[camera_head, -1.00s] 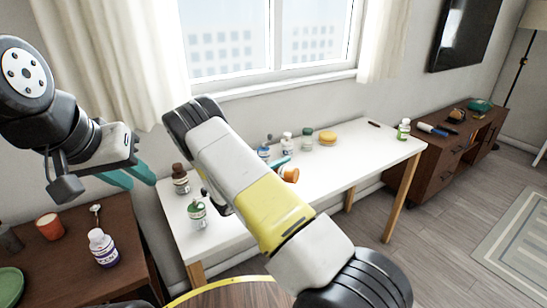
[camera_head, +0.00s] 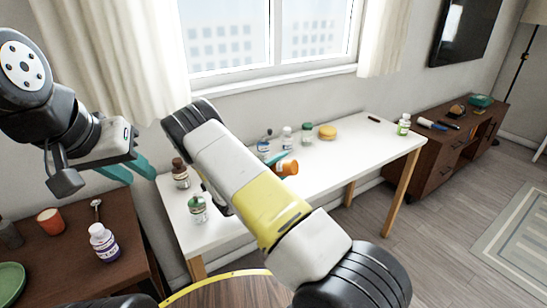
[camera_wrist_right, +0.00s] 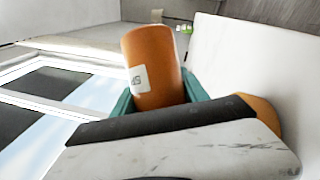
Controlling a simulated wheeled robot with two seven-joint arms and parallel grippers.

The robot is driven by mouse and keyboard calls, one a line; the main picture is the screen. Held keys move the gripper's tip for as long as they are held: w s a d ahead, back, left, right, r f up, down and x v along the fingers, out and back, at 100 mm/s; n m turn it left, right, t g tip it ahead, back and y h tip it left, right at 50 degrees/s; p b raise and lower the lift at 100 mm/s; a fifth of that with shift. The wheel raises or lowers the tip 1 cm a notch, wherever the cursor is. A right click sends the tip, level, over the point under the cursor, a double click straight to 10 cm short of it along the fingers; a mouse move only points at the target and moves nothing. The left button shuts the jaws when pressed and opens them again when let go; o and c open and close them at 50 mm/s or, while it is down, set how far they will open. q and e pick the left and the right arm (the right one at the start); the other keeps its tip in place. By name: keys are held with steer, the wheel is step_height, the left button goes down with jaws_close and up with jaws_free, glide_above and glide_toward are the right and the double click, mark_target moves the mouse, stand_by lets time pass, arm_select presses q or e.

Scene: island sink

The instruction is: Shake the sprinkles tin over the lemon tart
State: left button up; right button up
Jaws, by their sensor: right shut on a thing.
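An orange cylindrical tin (camera_head: 288,168) with a white label, taken as the sprinkles tin, is held tilted above the white table. It shows larger in the right wrist view (camera_wrist_right: 155,68), between the teal fingers. My right gripper (camera_head: 277,158) is shut on it, partly hidden by my forearm. A round yellow-orange thing (camera_head: 327,132), likely the lemon tart, lies flat on the table, to the right of and behind the tin in the head view. My left gripper (camera_head: 141,179) is at the left, in the air, its teal fingers apart and empty.
On the white table (camera_head: 345,155) stand a brown bottle (camera_head: 181,174), a green-capped jar (camera_head: 198,209) and several other small jars. A dark cabinet (camera_head: 75,265) at left holds a white bottle (camera_head: 103,242) and an orange cup (camera_head: 50,221). The table's right half is mostly clear.

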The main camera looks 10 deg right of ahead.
steer(key=m, duration=0.2)
steer(key=r+m+y, duration=0.1)
steer(key=m, duration=0.1)
steer(key=m+g, duration=0.1)
steer(key=shift+r+m+y, duration=0.35)
steer(key=shift+m+y, duration=0.05)
steer(key=m+y, duration=0.1)
steer(key=m, duration=0.1)
steer(key=r+m+y, duration=0.1)
steer(key=m, duration=0.1)
steer(key=m+y, duration=0.1)
steer(key=m, duration=0.1)
steer(key=r+m+y, duration=0.1)
steer(key=m, duration=0.1)
steer(key=shift+r+m+t+y, duration=0.2)
steer(key=shift+m+t+y, duration=0.2)
steer(key=m+y, duration=0.1)
steer(key=r+m+t+y, duration=0.1)
steer(key=m, duration=0.1)
steer(key=shift+t, duration=0.3)
